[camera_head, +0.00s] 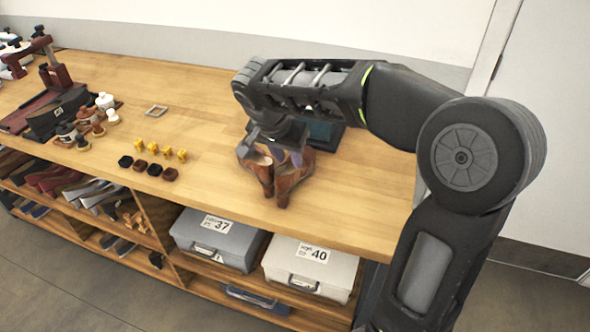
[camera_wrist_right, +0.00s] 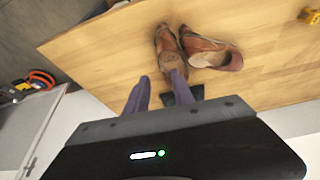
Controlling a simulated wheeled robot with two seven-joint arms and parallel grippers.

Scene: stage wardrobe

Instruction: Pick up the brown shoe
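A pair of brown shoes lies on the wooden table beneath my right gripper. One shoe (camera_head: 288,180) and the other (camera_head: 256,168) sit close together, their upper parts partly hidden by the gripper. In the right wrist view, one shoe (camera_wrist_right: 166,45) is near the fingertips and the other (camera_wrist_right: 212,52) lies to its right. My right gripper (camera_head: 281,157) is open, with purple fingers apart; in the wrist view (camera_wrist_right: 159,80) the right finger overlaps the end of the nearer shoe. Whether it touches the shoe I cannot tell. My left gripper is not in view.
A dark teal object (camera_head: 322,133) stands just behind the shoes. Yellow pieces (camera_head: 160,147) and dark round pieces (camera_head: 140,165) lie to the left. Boxes marked 37 (camera_head: 200,252) and 40 (camera_head: 300,280) sit on the shelf below. The table front is clear.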

